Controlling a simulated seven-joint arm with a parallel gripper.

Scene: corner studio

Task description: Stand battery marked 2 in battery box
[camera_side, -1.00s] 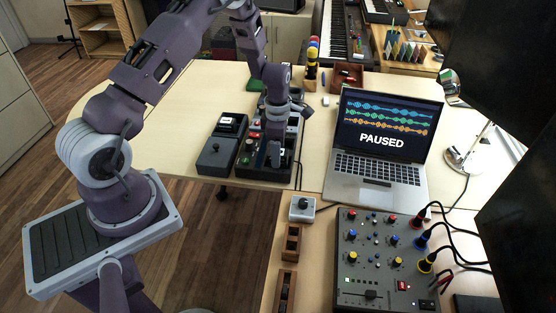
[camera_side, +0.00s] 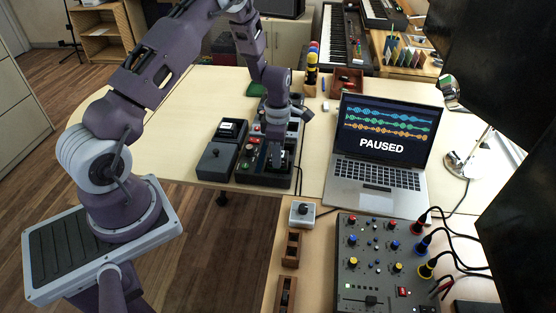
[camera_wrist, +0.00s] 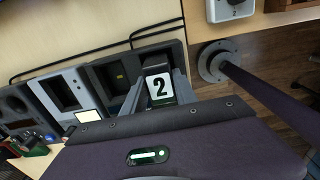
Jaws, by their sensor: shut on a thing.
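The battery marked 2 (camera_wrist: 159,90) shows its white label with a black 2 in the wrist view. My gripper (camera_wrist: 159,86) is shut on it, with a finger on each side. In the side view my gripper (camera_side: 277,156) points down over the near right part of a dark unit, which I take as the battery box (camera_side: 249,171). In the wrist view its dark slots (camera_wrist: 118,75) lie beside and behind the battery. I cannot tell whether the battery's lower end is above a slot or inside one; it is hidden.
A laptop (camera_side: 378,182) stands close on the right. A small switch box (camera_side: 302,212), wooden trays (camera_side: 291,248) and a mixer (camera_side: 385,262) are nearer. A black cable (camera_wrist: 85,55) runs beside the unit.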

